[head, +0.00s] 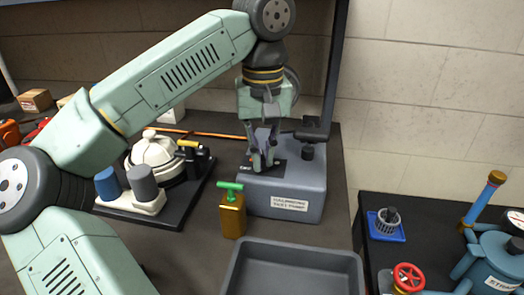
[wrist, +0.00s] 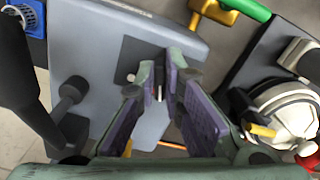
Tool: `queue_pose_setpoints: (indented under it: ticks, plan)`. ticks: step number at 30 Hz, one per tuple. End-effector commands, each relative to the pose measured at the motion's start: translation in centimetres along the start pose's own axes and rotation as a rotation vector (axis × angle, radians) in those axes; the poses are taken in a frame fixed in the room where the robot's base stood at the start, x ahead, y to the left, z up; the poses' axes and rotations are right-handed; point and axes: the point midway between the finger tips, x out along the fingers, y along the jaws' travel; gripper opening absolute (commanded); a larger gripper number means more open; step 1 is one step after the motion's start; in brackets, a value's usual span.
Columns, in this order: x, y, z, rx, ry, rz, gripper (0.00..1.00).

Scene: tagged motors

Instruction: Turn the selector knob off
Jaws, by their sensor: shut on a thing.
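The selector knob (wrist: 158,91) is a small piece on a dark plate (wrist: 132,56) on top of the grey test pump box (head: 285,190). My gripper (head: 264,165) points down over that plate. Its purple-padded fingers (wrist: 166,88) are closed around the knob, one on each side. The fingers hide most of the knob, and its exact angle cannot be read. The box has a white label on its front.
A black lever (head: 308,152) stands on the box right of my gripper. A gold can with a green handle (head: 232,212) stands in front, left of a grey tray (head: 300,252). A black board with a white pot (head: 152,152) is at left.

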Motion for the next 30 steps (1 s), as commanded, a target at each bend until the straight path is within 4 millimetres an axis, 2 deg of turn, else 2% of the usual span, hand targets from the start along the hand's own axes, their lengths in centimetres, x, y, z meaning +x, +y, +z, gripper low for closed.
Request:
queue_pose_setpoints:
  ticks: [30]
  plan:
    - [-0.04,0.42,-0.27,-0.953,0.001,0.002,0.00]
